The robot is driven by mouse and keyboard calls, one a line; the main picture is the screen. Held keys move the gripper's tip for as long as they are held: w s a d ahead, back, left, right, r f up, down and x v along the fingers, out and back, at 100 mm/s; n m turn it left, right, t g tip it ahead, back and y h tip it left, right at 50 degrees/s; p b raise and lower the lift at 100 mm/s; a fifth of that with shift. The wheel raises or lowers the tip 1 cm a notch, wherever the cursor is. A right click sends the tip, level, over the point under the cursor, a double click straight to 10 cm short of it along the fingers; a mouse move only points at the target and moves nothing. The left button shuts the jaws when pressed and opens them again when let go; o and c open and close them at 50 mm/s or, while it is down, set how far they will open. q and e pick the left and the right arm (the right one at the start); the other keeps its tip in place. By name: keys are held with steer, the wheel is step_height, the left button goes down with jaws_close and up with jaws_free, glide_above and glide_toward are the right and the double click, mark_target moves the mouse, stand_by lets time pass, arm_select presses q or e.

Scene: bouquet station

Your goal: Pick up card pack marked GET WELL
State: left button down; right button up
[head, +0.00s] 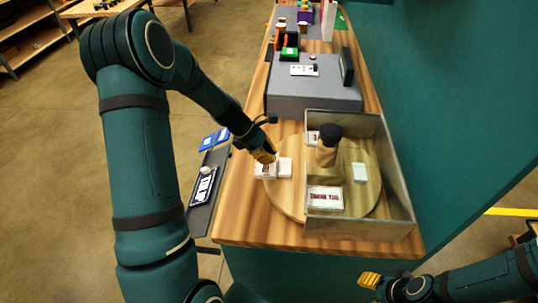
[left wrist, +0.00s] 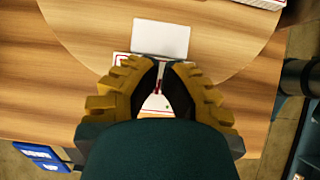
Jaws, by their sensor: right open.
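A white card pack with dark red marking (head: 265,171) lies on the round wooden board (head: 289,205), at its left edge. Its lettering is too small and too covered to read. My left gripper (head: 266,155) is right over this pack. In the left wrist view, part of the pack (left wrist: 156,103) shows between the close-set fingers, and the fingers hide the rest. I cannot tell whether they grip it. A plain white pack (head: 285,168) lies beside it, also in the left wrist view (left wrist: 161,38). My right gripper (head: 370,280) is open and empty at the lower right.
A clear-walled enclosure (head: 357,232) covers the board's right part. Inside are a THANK YOU pack (head: 325,198), a pale pack (head: 359,172), another pack (head: 312,137) and a dark-topped wooden post (head: 327,153). A grey block (head: 313,95) stands behind.

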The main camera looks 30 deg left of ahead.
arm_select(q)
steer(key=shift+s+a, duration=0.1)
steer(key=shift+a, duration=0.1)
steer(key=s+a, duration=0.1)
steer(key=a, duration=0.2)
steer(key=s+a, duration=0.2)
steer(key=a, duration=0.2)
steer(key=s+a, duration=0.2)
steer(key=a, duration=0.1)
steer(key=shift+a+f, duration=0.1)
steer(key=shift+a, duration=0.15)
